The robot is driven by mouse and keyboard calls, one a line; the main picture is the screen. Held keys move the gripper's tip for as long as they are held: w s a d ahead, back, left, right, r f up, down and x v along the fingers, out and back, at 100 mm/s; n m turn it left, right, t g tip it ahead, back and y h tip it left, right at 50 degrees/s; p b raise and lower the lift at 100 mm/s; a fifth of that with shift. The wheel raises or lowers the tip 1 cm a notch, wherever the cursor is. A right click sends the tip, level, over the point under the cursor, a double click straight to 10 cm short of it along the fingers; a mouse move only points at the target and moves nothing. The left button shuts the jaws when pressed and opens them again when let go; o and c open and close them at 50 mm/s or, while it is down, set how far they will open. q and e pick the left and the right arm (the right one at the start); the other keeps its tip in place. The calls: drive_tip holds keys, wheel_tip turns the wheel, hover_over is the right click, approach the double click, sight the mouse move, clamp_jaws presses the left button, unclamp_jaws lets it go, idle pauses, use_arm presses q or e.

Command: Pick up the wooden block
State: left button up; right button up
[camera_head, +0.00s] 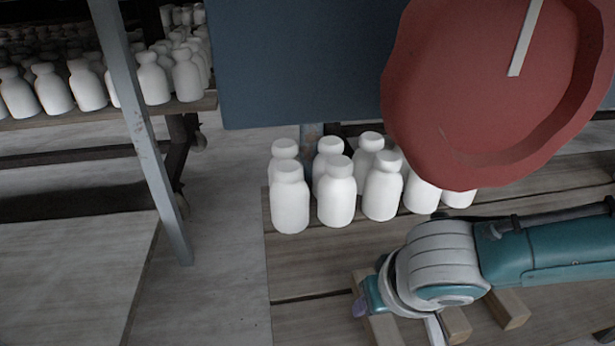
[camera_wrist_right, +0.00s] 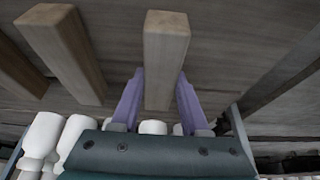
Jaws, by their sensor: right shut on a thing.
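Three wooden blocks lie on the plank table. The leftmost block (camera_head: 383,330) is partly covered by my right gripper (camera_head: 363,300) in the head view; beside it are a middle block (camera_head: 456,325) and a right block (camera_head: 509,309). In the right wrist view, my right gripper (camera_wrist_right: 160,85) has its purple fingers shut on the sides of one wooden block (camera_wrist_right: 166,50). My left gripper is not in view.
Several white bottles (camera_head: 336,192) stand on the plank table (camera_head: 300,268) behind the blocks. A large red dish-like thing (camera_head: 470,100) fills the upper right. A metal post (camera_head: 150,140) and a shelf of bottles (camera_head: 88,86) stand at left.

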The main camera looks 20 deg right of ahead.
clamp_jaws()
